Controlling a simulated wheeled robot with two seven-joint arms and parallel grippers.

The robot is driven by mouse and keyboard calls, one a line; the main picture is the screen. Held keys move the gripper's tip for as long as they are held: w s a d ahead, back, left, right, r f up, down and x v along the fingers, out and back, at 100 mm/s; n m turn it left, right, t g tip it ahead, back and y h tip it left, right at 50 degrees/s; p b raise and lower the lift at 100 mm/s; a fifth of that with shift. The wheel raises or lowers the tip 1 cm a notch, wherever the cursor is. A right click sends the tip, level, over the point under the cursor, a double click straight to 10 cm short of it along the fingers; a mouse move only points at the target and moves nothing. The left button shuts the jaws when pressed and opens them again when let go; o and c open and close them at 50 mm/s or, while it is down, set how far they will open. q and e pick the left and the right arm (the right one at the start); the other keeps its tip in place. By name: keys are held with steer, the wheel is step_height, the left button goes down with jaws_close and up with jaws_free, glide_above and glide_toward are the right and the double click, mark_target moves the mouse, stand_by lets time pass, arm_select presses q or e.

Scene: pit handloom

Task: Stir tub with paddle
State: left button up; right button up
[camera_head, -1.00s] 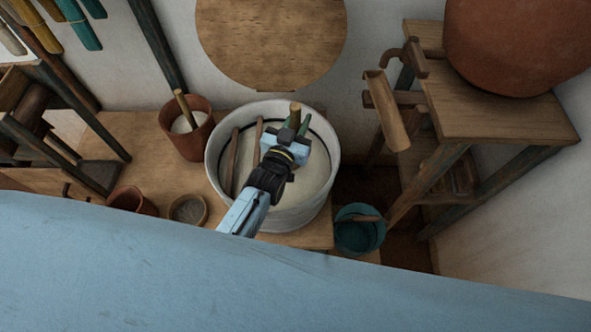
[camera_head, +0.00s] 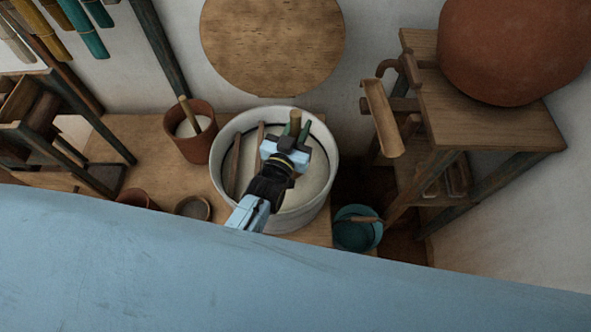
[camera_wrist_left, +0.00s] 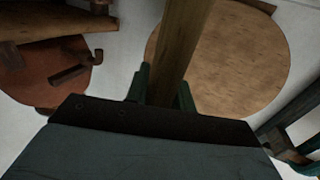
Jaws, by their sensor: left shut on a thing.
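The tub (camera_head: 222,150) is a large white round vessel with pale contents, standing on the wooden bench in the head view. My left gripper (camera_head: 296,138) is over the tub's far right part. It is shut on the wooden paddle (camera_head: 295,119), whose handle end sticks up past the fingers. In the left wrist view the paddle shaft (camera_wrist_left: 182,45) runs between the green fingers (camera_wrist_left: 163,92). The paddle's lower end is hidden beneath the gripper, so I cannot see how deep it goes. My right gripper is in neither view.
Two wooden sticks lie at the tub's left inside. A terracotta pot (camera_head: 191,140) with a stick stands left of the tub. Small bowls (camera_head: 193,208) sit in front. A teal bucket (camera_head: 357,231) is at right, below a wooden stand (camera_head: 495,125) bearing a large clay pot (camera_head: 510,50).

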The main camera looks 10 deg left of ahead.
arm_select(q)
step_height(320, 180, up, 18)
steer(key=p, duration=1.6)
stand_by(0.5)
steer(key=s+a+n+y+b, duration=0.1)
steer(key=s+a+b, duration=0.2)
steer(key=b, duration=0.6)
steer(key=s+a+n+y+b, duration=0.1)
steer(key=s+a+y+b, duration=0.1)
steer(key=a+b, duration=0.6)
steer(key=shift+s+r+b, duration=0.3)
steer(key=shift+s+b, duration=0.15)
steer(key=shift+s, duration=0.4)
